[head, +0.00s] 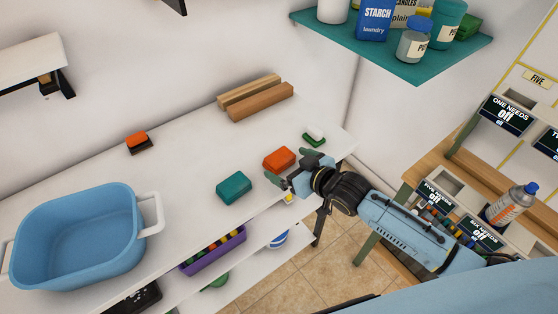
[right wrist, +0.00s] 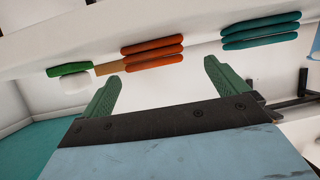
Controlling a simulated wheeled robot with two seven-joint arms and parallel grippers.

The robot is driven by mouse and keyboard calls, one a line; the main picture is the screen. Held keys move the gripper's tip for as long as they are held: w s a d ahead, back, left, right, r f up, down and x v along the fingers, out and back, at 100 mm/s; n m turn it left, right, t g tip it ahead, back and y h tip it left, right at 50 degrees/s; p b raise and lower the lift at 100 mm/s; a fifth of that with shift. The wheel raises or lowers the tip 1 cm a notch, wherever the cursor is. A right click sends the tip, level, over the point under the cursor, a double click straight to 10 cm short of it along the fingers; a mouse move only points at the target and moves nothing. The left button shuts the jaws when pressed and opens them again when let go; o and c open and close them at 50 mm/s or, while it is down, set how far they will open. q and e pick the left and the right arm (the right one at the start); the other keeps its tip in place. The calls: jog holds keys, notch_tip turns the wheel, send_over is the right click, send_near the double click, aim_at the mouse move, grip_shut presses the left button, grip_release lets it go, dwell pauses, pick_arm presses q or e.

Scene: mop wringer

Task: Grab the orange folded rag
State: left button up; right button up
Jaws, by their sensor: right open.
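The orange folded rag (head: 280,158) lies on the white table near its right end. It shows edge-on as stacked orange layers (right wrist: 152,54) in the right wrist view. My right gripper (head: 299,170) is just right of the rag at the table's front edge. In the wrist view my right gripper (right wrist: 158,82) is open and empty, and the rag shows beyond the gap between its green fingers. Whether a finger touches the rag I cannot tell. My left gripper is not in view.
A teal folded rag (head: 234,188) lies left of the orange one. A green-and-white brush (head: 314,138) lies behind my gripper. A teal shelf (head: 405,58) overhangs.

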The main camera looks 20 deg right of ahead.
aim_at(282, 159)
jog(key=x, duration=0.2)
jog(key=b+x, duration=0.1)
jog(key=x, duration=0.2)
jog(key=shift+d, duration=0.25)
jog(key=shift+c, duration=0.5)
jog(key=c, duration=1)
